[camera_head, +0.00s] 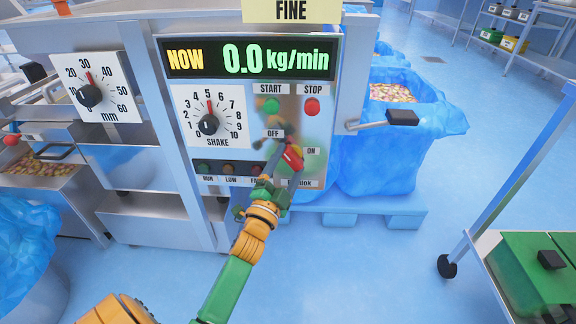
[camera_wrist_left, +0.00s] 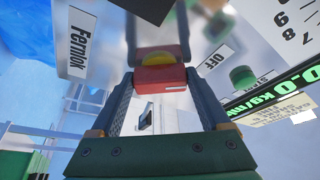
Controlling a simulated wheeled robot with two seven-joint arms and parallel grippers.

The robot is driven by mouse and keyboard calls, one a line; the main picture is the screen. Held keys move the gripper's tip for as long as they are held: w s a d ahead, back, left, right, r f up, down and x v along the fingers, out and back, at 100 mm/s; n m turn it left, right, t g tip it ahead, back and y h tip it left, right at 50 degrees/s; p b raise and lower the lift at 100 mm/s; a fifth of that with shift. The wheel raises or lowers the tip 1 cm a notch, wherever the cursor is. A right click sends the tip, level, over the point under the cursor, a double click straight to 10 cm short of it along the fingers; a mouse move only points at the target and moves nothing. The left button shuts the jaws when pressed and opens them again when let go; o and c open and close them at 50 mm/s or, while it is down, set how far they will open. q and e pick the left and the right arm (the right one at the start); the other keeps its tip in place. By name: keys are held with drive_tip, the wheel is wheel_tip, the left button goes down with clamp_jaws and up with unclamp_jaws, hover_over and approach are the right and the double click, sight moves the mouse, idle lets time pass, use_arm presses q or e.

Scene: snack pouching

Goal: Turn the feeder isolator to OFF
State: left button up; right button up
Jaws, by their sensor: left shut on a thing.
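The feeder isolator's red handle (camera_head: 293,157) is at the lower right of the control panel (camera_head: 327,70), between the OFF label (camera_head: 273,133) at its upper left and the ON label (camera_head: 311,151) at its right. My left gripper (camera_head: 284,156) reaches up to it from below and is shut on it. In the left wrist view the red handle (camera_wrist_left: 160,78) sits between the two fingers, with a yellow round part behind it. The OFF label also shows there (camera_wrist_left: 215,58). The gripper partly hides the handle, so its exact angle is unclear. My right gripper is not in view.
Above the isolator are the green START button (camera_head: 271,106) and red STOP button (camera_head: 312,107). The SHAKE dial (camera_head: 209,124) is left of it, and the display (camera_head: 250,58) reads 0.0 kg/min. A black-ended lever (camera_head: 402,117) juts out right of the panel, before blue-lined bins.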

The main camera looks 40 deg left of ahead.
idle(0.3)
use_arm(q)
drive_tip(key=o, duration=1.2)
drive_tip(key=v, duration=0.7)
drive_tip(key=shift+p, duration=0.35)
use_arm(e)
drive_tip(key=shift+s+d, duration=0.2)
